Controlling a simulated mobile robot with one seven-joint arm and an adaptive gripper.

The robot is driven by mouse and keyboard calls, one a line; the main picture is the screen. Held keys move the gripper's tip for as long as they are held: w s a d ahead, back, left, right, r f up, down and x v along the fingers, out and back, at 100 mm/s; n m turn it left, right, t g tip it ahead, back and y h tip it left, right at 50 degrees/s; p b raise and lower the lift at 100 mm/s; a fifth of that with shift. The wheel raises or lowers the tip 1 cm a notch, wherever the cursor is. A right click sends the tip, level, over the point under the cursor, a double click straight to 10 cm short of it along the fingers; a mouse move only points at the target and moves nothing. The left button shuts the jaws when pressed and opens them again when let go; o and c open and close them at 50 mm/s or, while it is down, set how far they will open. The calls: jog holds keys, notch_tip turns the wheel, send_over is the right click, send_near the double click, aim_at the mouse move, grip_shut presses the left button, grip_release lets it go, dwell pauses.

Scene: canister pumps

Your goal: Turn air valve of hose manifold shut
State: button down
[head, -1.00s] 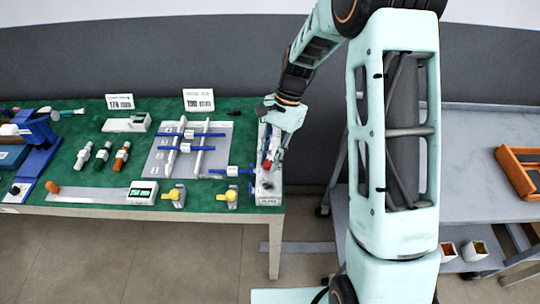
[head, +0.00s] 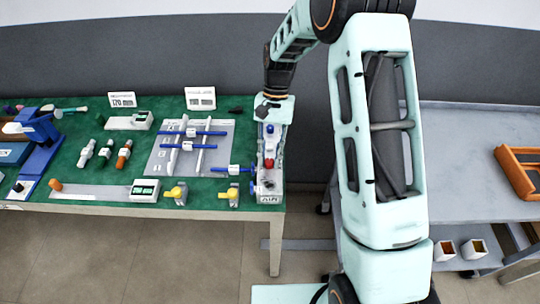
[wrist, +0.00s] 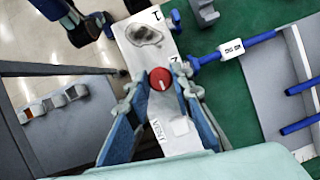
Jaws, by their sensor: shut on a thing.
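The hose manifold is a narrow white block (head: 270,199) at the right end of the green table. In the wrist view its white face (wrist: 181,142) carries printed marks, including "VENT", "1" and "2". A round red knob (wrist: 161,79) with a short white mark stands on it; the red also shows in the head view (head: 269,162). I take this knob to be the air valve. My gripper (wrist: 161,88) has one finger on each side of the knob and is shut on it. In the head view my gripper hangs over the manifold and hides its far part.
Blue rods on a grey plate (head: 222,148) lie left of the manifold, and a blue fitting (head: 233,171) sits close beside it. Yellow-knobbed parts (head: 176,192) stand near the front edge. A grey side table (head: 470,180) is at the right, across a gap.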

jog(key=c, duration=1.7)
grip_release()
jog(key=shift+r, duration=0.1)
jog(key=v, duration=1.2)
jog(key=shift+a, duration=0.1)
